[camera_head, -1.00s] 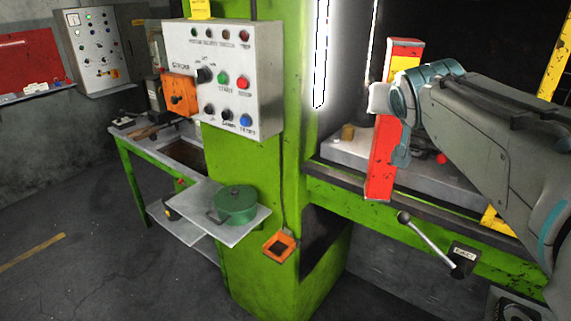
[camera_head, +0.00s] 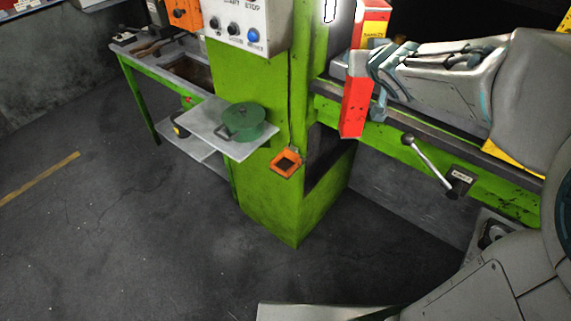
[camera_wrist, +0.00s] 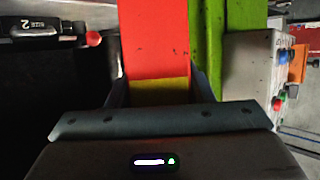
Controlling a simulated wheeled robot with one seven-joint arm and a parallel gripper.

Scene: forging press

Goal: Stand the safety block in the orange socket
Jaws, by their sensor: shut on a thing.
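The safety block is a long red bar (camera_head: 354,107) with a yellow middle band. It is roughly upright, leaning slightly, in front of the press's bed edge. My gripper (camera_head: 371,72) is shut on it around the yellow band, with red showing above and below. In the wrist view the red block (camera_wrist: 157,40) runs up from between the fingers, its yellow part just at the jaws. The orange socket (camera_head: 286,163) is a small square holder with a dark opening on the green column. It lies left of and below the block's lower end, apart from it.
A green pot (camera_head: 240,121) sits on a grey shelf (camera_head: 200,118) left of the socket. A lever with a round knob (camera_head: 428,162) sticks out at the right. The control box (camera_head: 245,22) is on the column above. Floor in front is clear.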

